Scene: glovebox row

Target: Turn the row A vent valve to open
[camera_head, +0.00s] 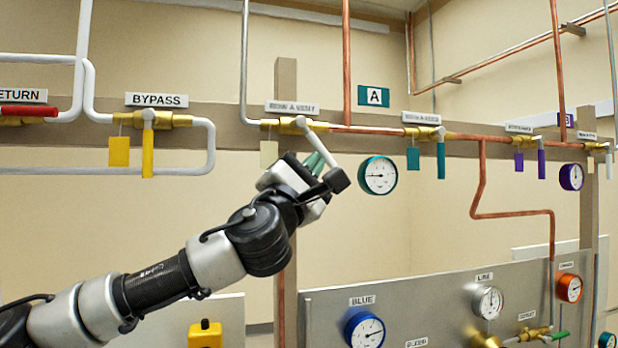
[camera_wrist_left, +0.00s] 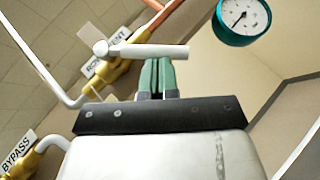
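The row A vent valve is a brass valve (camera_head: 288,125) under a blurred label (camera_head: 292,108) on the rail. Its white lever (camera_head: 320,145) slants down and right from the pivot. In the left wrist view the lever (camera_wrist_left: 150,51) runs across just beyond the fingertips. My left gripper (camera_head: 316,161) has green fingers (camera_wrist_left: 157,75) that lie together with no clear gap. Their tips are at the lever's side, touching or very close; I cannot tell which. The lever does not appear to be between them. My right gripper is not in view.
A yellow-handled bypass valve (camera_head: 148,145) is to the left. A teal gauge (camera_head: 378,175) hangs just right of the gripper. A valve with a teal handle (camera_head: 440,158) is further right. A grey panel (camera_head: 420,300) with gauges stands below.

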